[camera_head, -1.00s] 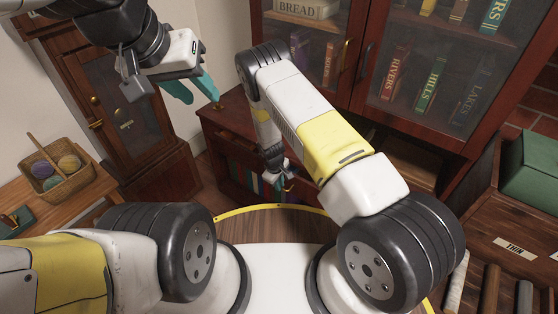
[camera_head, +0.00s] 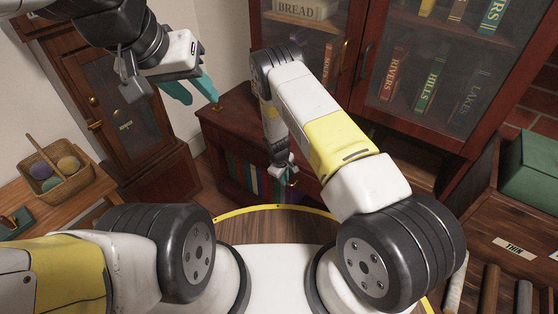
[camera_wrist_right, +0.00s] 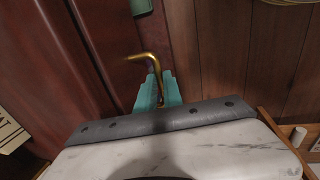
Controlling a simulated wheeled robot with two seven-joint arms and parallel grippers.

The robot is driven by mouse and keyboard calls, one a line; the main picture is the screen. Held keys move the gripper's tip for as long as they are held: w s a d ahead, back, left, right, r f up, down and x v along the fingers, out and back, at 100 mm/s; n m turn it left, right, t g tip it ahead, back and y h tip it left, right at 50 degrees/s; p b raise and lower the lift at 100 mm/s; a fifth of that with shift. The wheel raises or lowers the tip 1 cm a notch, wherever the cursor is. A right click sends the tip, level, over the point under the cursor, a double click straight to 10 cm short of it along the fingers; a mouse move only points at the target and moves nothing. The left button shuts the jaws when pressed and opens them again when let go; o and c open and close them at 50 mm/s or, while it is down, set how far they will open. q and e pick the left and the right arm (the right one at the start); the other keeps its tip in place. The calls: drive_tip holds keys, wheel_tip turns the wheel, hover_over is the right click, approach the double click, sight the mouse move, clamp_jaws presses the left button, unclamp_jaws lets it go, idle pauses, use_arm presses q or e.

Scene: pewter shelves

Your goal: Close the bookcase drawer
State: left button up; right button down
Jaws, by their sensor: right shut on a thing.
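The low dark red-brown bookcase (camera_head: 232,98) stands against the wall left of the glass cabinet, with a row of books (camera_head: 245,174) on its lower shelf. My right arm crosses in front of it and hides much of its front, so I cannot tell how far its drawer stands out. My right gripper (camera_head: 287,172) is low in front of the bookcase. In the right wrist view its teal fingers are shut on a bent brass handle (camera_wrist_right: 151,57), beside a red-brown panel (camera_wrist_right: 80,50). My left gripper (camera_head: 196,90) is open and empty, raised left of the bookcase.
A tall glass-door cabinet (camera_head: 357,60) with books stands behind my right arm. A clock-like wooden case (camera_head: 130,125) and a basket of yarn balls (camera_head: 62,180) are at the left. A green box (camera_head: 530,170) sits on a wooden unit at the right.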

drive_tip(key=shift+w+d+r, duration=0.1)
drive_tip(key=shift+w+d, duration=0.1)
drive_tip(key=shift+w, duration=0.1)
drive_tip(key=c, duration=1.5)
unclamp_jaws()
drive_tip(key=shift+r, duration=0.1)
drive_tip(key=r, duration=0.2)
drive_tip(key=s+r, duration=0.1)
drive_tip(key=r, duration=0.2)
drive_tip(key=a+r, duration=0.1)
drive_tip(key=r, duration=0.1)
drive_tip(key=shift+s+r, duration=0.15)
drive_tip(key=shift+r, duration=0.05)
drive_tip(key=shift+r, duration=0.1)
